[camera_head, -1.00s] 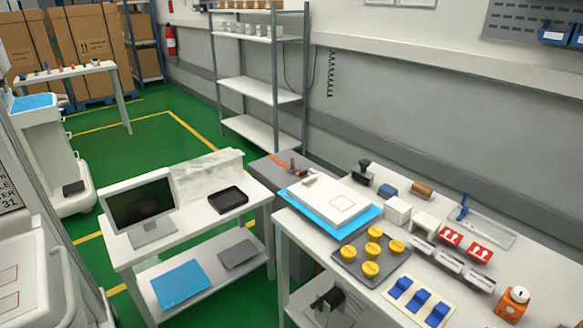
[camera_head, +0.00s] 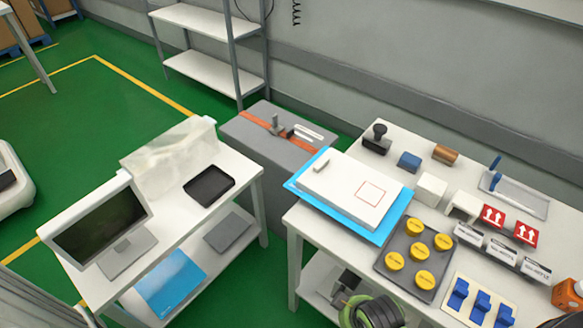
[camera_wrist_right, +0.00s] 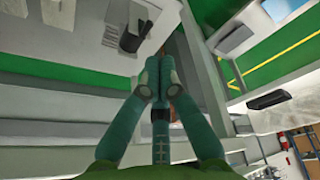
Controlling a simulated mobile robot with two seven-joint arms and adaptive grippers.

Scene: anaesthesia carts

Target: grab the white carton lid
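The white carton lid (camera_head: 340,196) is a flat white slab with a red square outline on its top. It lies on a blue sheet (camera_head: 377,234) at the left end of the right-hand table in the head view. A small pale piece sits near its far left corner. My right gripper (camera_wrist_right: 158,62) shows in the right wrist view with its fingertips together and nothing visible between them. It is apart from the lid. My left gripper is not in view.
A grey tray of yellow-capped pieces (camera_head: 420,240) stands right of the lid. White blocks (camera_head: 431,188), a black-handled stamp (camera_head: 377,138) and blue pieces (camera_head: 480,306) share the table (camera_head: 292,216). A monitor (camera_head: 100,225) and black tray (camera_head: 209,185) are on the left table.

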